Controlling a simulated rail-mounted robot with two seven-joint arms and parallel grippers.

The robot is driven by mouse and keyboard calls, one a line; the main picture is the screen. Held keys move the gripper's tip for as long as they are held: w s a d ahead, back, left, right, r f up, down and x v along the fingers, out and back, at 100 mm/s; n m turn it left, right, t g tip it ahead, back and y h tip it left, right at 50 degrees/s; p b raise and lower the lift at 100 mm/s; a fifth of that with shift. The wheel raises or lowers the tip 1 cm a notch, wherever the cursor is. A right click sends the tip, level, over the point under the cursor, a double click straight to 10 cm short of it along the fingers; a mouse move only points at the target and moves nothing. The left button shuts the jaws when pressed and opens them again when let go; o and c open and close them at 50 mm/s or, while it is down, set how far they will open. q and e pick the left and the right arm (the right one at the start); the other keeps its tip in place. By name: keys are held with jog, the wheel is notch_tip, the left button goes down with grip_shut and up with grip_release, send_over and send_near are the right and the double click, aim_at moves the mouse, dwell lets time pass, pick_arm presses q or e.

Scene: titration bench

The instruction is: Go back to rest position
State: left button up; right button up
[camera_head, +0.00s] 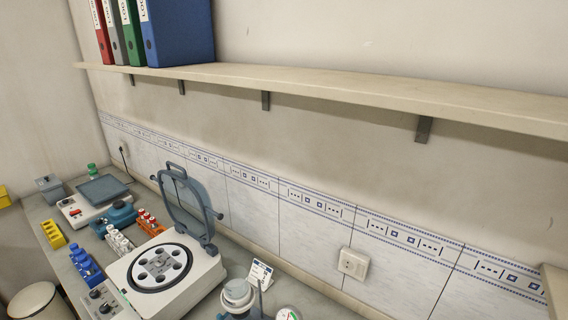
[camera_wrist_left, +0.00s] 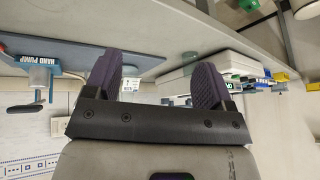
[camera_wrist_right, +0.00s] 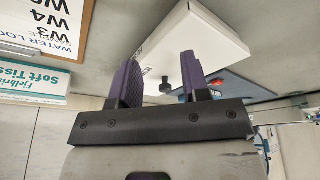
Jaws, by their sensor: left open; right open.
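My left gripper (camera_wrist_left: 156,76) shows in the left wrist view with its two purple-padded fingers spread apart and nothing between them. My right gripper (camera_wrist_right: 158,80) shows in the right wrist view, also with its fingers apart and empty. Neither gripper shows in the head view. Neither gripper is seen touching anything.
The head view shows a centrifuge (camera_head: 195,285) with its lid (camera_head: 186,207) raised, a blue tube rack (camera_head: 86,267), and a wall shelf (camera_head: 330,88) with binders (camera_head: 180,30). A hand pump label (camera_wrist_left: 42,61) shows in the left wrist view. A white box (camera_wrist_right: 180,45) and tissue box (camera_wrist_right: 30,75) show in the right wrist view.

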pick_arm(q)
jog(key=s+d+f+g+h, duration=0.15)
jog(key=s+d+f, duration=0.25)
jog(key=s, duration=0.6)
notch_tip(320, 180, up, 23)
jog(key=p, duration=2.3)
jog(key=shift+r+g, duration=0.15)
jog(key=shift+g, duration=0.2)
pick_arm(e)
notch_tip(320, 180, up, 23)
jog(key=shift+r, duration=0.2)
